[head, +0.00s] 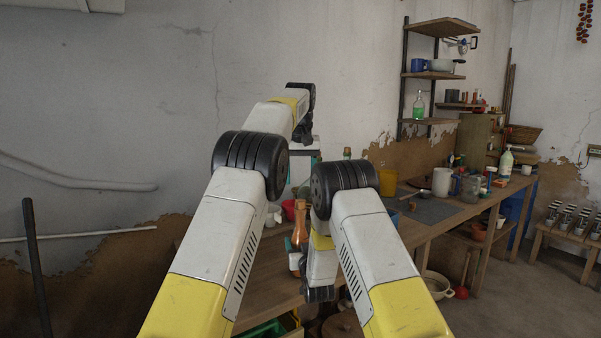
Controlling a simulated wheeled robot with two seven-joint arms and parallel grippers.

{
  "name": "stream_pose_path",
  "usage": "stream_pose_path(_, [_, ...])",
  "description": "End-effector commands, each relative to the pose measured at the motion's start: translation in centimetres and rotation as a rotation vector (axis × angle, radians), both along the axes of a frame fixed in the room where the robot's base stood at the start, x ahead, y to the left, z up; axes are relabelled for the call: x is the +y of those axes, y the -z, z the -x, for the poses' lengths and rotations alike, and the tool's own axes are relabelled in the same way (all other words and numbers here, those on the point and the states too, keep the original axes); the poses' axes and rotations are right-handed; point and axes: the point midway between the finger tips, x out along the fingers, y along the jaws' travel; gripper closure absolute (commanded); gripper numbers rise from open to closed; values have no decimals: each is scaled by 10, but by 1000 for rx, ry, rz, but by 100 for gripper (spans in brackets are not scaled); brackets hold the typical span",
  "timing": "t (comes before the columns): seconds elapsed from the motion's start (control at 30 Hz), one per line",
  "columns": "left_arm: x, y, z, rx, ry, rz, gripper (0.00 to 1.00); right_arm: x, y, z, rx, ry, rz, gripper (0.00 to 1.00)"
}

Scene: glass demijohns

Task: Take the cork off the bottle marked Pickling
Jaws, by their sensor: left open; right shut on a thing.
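A bottle with orange contents, a tall neck and a pale label (298,240) stands on the workbench, between my two arms. Its label is too small to read. A second bottle top (347,154) shows behind my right arm; its body is hidden. I cannot tell which bottle is marked Pickling, and no cork is clear. My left gripper (303,132) is open, high above the orange bottle, seen mostly from behind. My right gripper (320,293) is low, just right of the orange bottle. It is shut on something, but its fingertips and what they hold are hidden.
The wooden workbench (425,228) runs to the right. On it stand a yellow container (387,181), a white pot (441,182) and a white pump bottle (506,163). A red bowl (290,210) sits behind the orange bottle.

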Motion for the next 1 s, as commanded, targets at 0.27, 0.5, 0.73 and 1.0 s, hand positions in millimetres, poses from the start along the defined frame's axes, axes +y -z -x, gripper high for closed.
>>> stream_pose_path(0.27, [0, 53, -14, 4, -1, -2, 43, 0, 0, 0, 0, 0, 0, 100])
stream_pose_path(0.5, [0, 77, -21, 1, 0, 0, 43, 0, 0, 0, 0, 0, 0, 100])
stream_pose_path(0.73, [0, 82, -23, 0, 0, 0, 43, 0, 0, 0, 0, 0, 0, 100])
stream_pose_path(1.0, [0, 81, -23, 0, 0, 0, 68, 0, 0, 0, 0, 0, 0, 100])
